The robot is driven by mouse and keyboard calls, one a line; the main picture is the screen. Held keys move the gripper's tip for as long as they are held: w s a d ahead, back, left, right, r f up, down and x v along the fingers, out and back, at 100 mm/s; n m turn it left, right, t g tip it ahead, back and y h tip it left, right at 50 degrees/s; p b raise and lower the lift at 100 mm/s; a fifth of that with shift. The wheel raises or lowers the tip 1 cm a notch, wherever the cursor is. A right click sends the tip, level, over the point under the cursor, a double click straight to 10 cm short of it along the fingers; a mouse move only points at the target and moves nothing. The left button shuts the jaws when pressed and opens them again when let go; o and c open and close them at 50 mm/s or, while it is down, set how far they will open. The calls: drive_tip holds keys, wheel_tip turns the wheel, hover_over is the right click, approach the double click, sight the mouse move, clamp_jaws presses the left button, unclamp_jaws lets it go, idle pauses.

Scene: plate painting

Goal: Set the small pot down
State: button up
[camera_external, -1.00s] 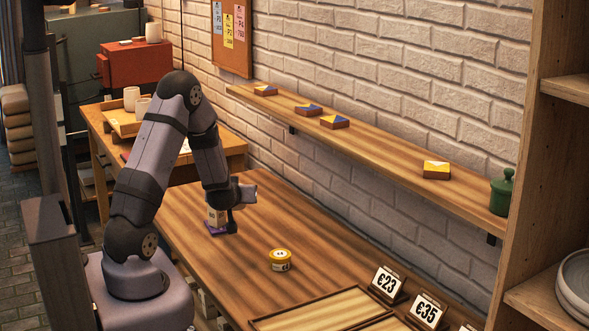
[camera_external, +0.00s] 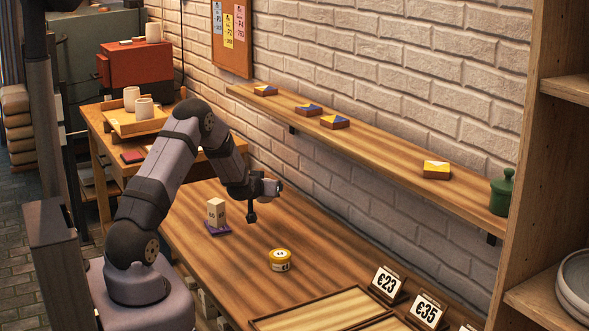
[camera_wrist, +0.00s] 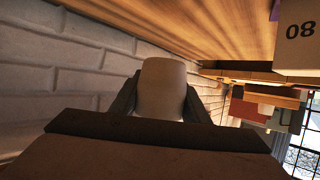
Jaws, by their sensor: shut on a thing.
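The small pot (camera_wrist: 162,82) is a pale, smooth, rounded piece in the wrist view. It sits between the two dark fingers of my gripper (camera_wrist: 160,104), which is shut on it. In the external view my gripper (camera_external: 270,187) is above the wooden table (camera_external: 230,265), toward its wall side. I cannot make out the pot there; the wrist and hand seem to hide it. The table shows at the top of the wrist view, so that view is turned over.
A beige box (camera_external: 216,211) stands on a purple base (camera_external: 219,229), left of my gripper. A yellow-lidded tin (camera_external: 280,260) stands nearer the front. Trays (camera_external: 325,309) and price signs (camera_external: 387,283) are at the front right. A wall shelf (camera_external: 385,150) runs behind. The table's middle is clear.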

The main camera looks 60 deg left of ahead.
sight(269, 226)
drive_tip(key=shift+f+p, duration=1.2)
drive_tip(key=shift+f, duration=3.7)
drive_tip(key=shift+f, duration=0.2)
drive_tip(key=o, duration=1.2)
drive_tip(key=shift+c, duration=0.2)
drive_tip(key=shift+r, duration=0.2)
drive_tip(key=shift+b+v, duration=1.05)
drive_tip(key=shift+v, duration=4.95)
drive_tip(key=shift+f, duration=0.1)
